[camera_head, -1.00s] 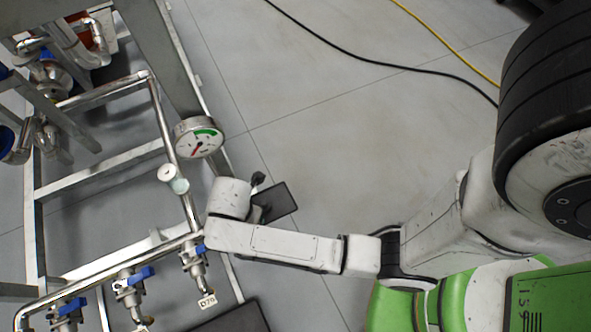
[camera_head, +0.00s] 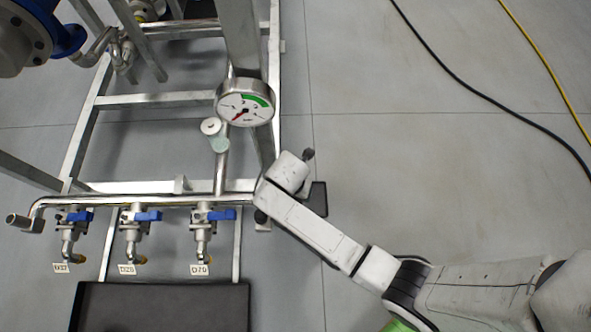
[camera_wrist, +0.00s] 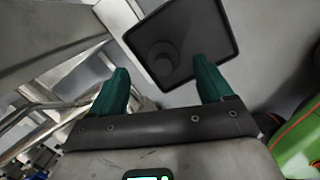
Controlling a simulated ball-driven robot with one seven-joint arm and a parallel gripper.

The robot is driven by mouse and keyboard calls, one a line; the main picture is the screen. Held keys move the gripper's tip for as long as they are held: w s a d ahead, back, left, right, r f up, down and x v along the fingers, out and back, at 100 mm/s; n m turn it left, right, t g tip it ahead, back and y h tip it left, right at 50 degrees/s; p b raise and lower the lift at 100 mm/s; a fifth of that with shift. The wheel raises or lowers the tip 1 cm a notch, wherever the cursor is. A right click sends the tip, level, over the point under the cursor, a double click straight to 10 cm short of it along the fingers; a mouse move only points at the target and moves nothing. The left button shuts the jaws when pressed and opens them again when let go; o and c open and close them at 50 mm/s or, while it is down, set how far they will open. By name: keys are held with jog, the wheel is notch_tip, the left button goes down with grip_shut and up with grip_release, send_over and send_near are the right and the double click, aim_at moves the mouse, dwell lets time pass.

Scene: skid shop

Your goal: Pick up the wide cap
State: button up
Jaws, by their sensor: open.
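In the wrist view my gripper (camera_wrist: 161,66) shows two green fingers, spread apart with nothing between them. Beyond the fingertips lies a dark square tray (camera_wrist: 198,28). A round dark grey thing, probably the wide cap (camera_wrist: 163,60), stands on the tray; it is dim against the tray, so its shape is hard to make out. It appears between the fingers in the picture, beyond them and not visibly touched. In the head view part of the tray (camera_head: 319,200) shows beside my arm; the cap and my fingers are hidden there.
A metal pipe frame with a pressure gauge (camera_head: 244,103) stands close to the left of my arm. Several blue-handled valves (camera_head: 148,216) line its front pipe. A larger dark tray (camera_head: 165,305) lies below them. A black cable (camera_head: 470,92) crosses open floor on the right.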

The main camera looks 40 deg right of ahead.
notch_tip(320, 180, down, 5)
jog(key=shift+s+d+r+b, duration=0.1)
jog(key=shift+d+r+b, duration=0.1)
jog(key=shift+b, duration=0.95)
jog(key=shift+a+r, duration=0.1)
jog(key=shift+c, duration=0.4)
jog(key=c, duration=1)
